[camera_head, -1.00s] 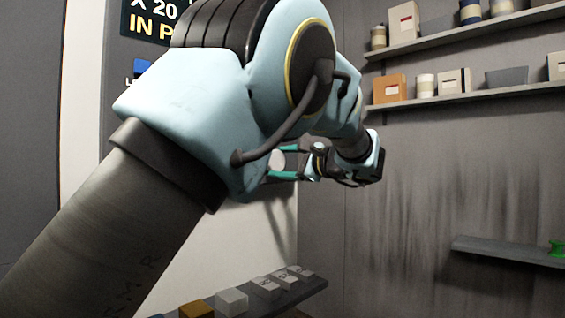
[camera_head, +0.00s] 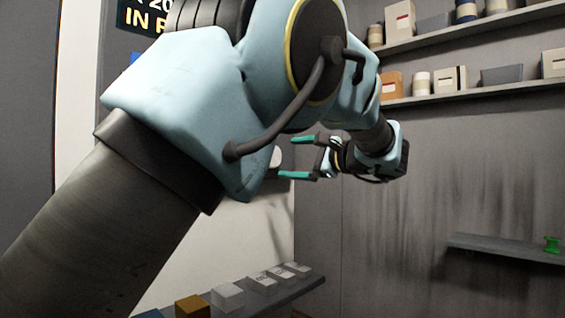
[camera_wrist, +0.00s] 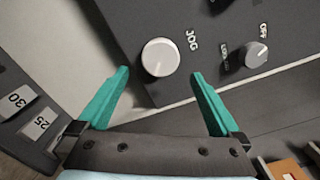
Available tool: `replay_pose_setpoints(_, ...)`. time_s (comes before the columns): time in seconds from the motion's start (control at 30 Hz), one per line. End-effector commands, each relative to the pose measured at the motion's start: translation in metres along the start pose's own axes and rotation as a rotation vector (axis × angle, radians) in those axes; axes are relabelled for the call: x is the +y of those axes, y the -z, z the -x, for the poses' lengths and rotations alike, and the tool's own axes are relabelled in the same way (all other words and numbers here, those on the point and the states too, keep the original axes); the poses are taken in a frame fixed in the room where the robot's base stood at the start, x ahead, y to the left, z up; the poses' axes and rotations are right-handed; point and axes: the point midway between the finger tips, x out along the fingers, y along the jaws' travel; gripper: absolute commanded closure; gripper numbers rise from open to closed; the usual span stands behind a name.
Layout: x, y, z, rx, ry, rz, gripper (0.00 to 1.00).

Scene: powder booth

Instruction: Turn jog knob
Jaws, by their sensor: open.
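The jog knob (camera_wrist: 160,58) is a round white knob on a dark panel (camera_wrist: 130,22), with the word JOG printed beside it, in the wrist view. It also shows partly in the head view (camera_head: 276,157), behind my arm. My gripper (camera_wrist: 160,82) is open and empty, its two green fingers spread apart. The knob sits just beyond and between the fingertips in the wrist picture. In the head view, my gripper (camera_head: 301,157) is to the right of the knob with a gap between them.
A grey knob (camera_wrist: 256,54) marked OFF is right of the jog knob. Numbered blocks (camera_wrist: 38,122) sit on a ledge below. Shelves (camera_head: 470,92) with boxes and jars are on the right wall. A green spool (camera_head: 551,244) lies on a lower shelf (camera_head: 490,246).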

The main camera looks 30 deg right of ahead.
Motion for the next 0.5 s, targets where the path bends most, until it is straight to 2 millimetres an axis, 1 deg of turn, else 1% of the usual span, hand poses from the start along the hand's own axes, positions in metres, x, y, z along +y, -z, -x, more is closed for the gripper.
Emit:
replay_pose_setpoints(0.03,0.002,0.002,0.012,0.003,0.001,0.002,0.00)
replay_pose_setpoints(0.2,0.001,0.001,0.040,0.002,0.000,0.001,0.00)
replay_pose_setpoints(0.33,0.001,0.001,0.052,0.000,-0.001,0.001,0.00)
replay_pose_setpoints(0.5,0.000,0.000,0.057,0.000,-0.001,0.001,0.00)
